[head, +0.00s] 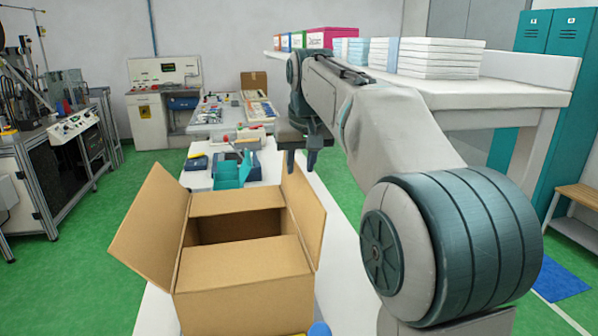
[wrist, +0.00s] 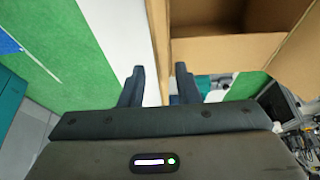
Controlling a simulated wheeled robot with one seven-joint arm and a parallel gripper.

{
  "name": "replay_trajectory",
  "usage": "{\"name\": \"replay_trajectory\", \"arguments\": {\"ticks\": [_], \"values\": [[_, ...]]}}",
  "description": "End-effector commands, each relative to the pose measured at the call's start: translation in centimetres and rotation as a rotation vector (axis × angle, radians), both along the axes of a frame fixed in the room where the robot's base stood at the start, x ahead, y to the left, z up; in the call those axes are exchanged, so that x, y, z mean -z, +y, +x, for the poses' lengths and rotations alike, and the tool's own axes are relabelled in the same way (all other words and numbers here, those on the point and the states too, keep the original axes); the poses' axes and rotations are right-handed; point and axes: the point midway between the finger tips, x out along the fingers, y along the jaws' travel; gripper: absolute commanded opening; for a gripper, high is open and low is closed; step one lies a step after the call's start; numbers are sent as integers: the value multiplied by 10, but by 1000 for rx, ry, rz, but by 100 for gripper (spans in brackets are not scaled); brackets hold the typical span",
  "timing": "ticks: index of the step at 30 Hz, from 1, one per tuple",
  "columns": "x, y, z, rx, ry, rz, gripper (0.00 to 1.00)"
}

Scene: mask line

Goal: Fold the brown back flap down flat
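An open cardboard box (head: 243,310) stands on the white table. Its brown back flap (head: 237,201) lies inward, about level, across the back of the opening; it also shows in the wrist view (wrist: 225,48). The front flap (head: 243,258) lies inward over the front. The left flap (head: 152,228) leans outward and the right flap (head: 304,214) stands up. A dark gap remains between front and back flaps. My gripper (head: 302,160) is open, above the box's back right corner. In the wrist view, the right flap's edge passes between the fingers (wrist: 160,72); I cannot tell contact.
Teal bins (head: 232,172) stand on the table just behind the box. A white shelf (head: 450,94) with stacked packs runs along the right. Machines (head: 60,140) stand at the left. Green floor (head: 90,270) is clear left of the table.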

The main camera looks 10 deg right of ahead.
Motion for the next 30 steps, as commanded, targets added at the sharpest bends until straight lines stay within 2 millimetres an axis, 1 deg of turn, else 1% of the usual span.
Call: {"name": "replay_trajectory", "arguments": {"ticks": [1, 6, 15, 16, 17, 18, 19, 30], "values": [[8, 0, 3, 0, 2, 0, 29], [22, 0, 9, 0, 0, 0, 29], [24, 0, 10, 0, 0, 0, 29], [24, 0, 10, 0, 0, 0, 24], [24, 0, 10, 0, 0, 0, 15], [24, 0, 10, 0, 0, 0, 4], [24, 0, 10, 0, 0, 0, 0], [24, 0, 10, 0, 0, -1, 0]]}}
